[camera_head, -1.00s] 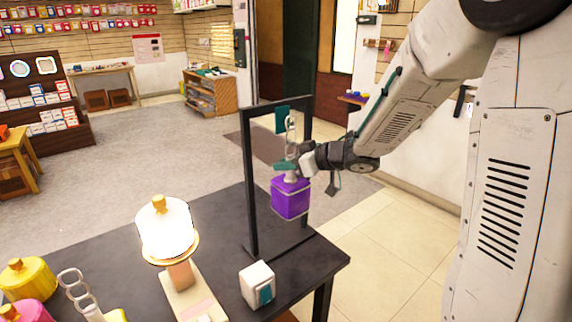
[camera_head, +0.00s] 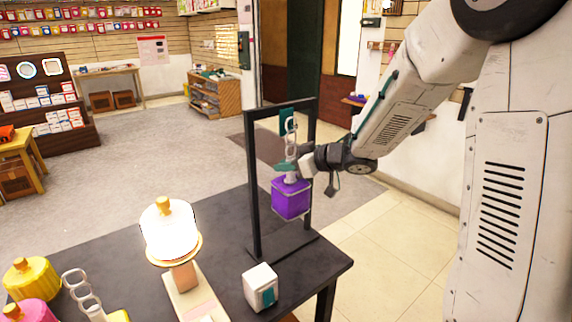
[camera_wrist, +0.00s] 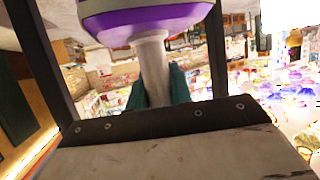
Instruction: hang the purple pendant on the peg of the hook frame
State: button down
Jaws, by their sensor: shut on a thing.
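The purple pendant (camera_head: 291,199) is a purple block with a pale neck and a chain of pale links (camera_head: 291,140) above it. My gripper (camera_head: 287,167) is shut on the neck, with its teal fingers around it. The black hook frame (camera_head: 254,190) stands on the dark table, and the pendant hangs upright within its outline in the head view. The teal peg (camera_head: 287,115) is near the frame's top bar. The top link overlaps the peg in the picture; I cannot tell whether it is around it. The wrist view shows the purple body (camera_wrist: 150,20) and teal fingers (camera_wrist: 158,88).
A glowing lamp (camera_head: 168,232) stands on the table (camera_head: 120,232) left of the frame. A white block with a teal face (camera_head: 260,286) is in front of the frame. Yellow (camera_head: 30,278) and pink (camera_head: 30,312) pieces and another chain (camera_head: 82,291) lie at front left.

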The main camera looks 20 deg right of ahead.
jog(key=shift+f, duration=0.55)
dwell(0.5)
jog(key=c, duration=0.5)
grip_release()
jog(key=shift+s+d, duration=0.4)
jog(key=shift+s, duration=0.8)
jog(key=shift+s+d, duration=0.35)
jog(key=shift+s, duration=0.8)
jog(key=shift+s+d, duration=0.4)
jog(key=shift+s, duration=0.8)
